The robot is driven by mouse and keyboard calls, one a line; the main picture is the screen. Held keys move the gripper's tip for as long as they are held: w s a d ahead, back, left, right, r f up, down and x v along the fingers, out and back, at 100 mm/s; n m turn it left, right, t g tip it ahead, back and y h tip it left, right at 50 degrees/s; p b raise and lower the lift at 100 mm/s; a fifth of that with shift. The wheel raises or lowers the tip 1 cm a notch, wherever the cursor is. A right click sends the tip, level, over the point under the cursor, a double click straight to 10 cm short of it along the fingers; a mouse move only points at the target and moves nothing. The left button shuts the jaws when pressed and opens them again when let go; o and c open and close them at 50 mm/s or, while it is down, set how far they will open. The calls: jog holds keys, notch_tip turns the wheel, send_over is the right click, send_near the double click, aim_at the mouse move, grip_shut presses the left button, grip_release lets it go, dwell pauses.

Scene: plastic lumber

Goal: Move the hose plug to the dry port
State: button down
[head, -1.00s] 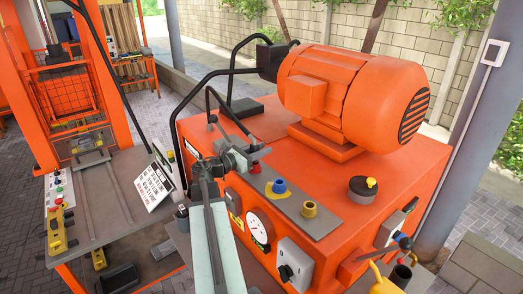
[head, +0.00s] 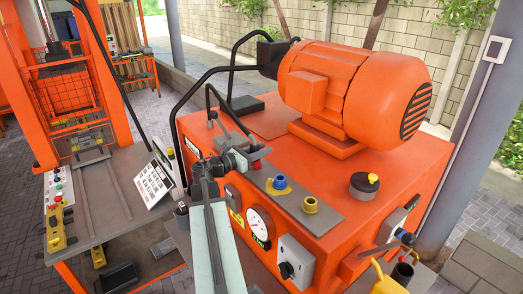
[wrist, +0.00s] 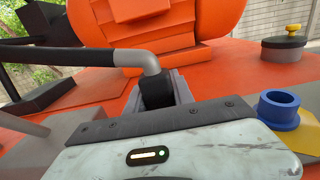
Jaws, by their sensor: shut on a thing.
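The hose plug (wrist: 153,88) has a grey elbow and a dark lower body on a black hose. My gripper (head: 240,159) is shut on the plug, over the left end of the grey port strip. In the wrist view the plug stands roughly upright between the jaws (wrist: 158,92); its lower end is hidden. A red port (head: 257,165) is close to the right of the gripper. A blue port (head: 279,184) has a yellow patch (head: 270,187) against its base. A yellow port (head: 310,205) stands at the strip's right end, with no patch visible around it.
The strip lies on an orange power unit (head: 350,190) with a large orange motor (head: 355,90) behind. Black hoses (head: 205,78) arch over the left side. A black cap with a yellow top (head: 364,185) stands right of the strip. A gauge (head: 259,222) faces front.

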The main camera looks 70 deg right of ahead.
jog(key=shift+f+b, duration=0.75)
jog(key=shift+f, duration=0.05)
jog(key=c, duration=0.6)
grip_release()
notch_tip(320, 180, up, 7)
jog(key=p, duration=0.7)
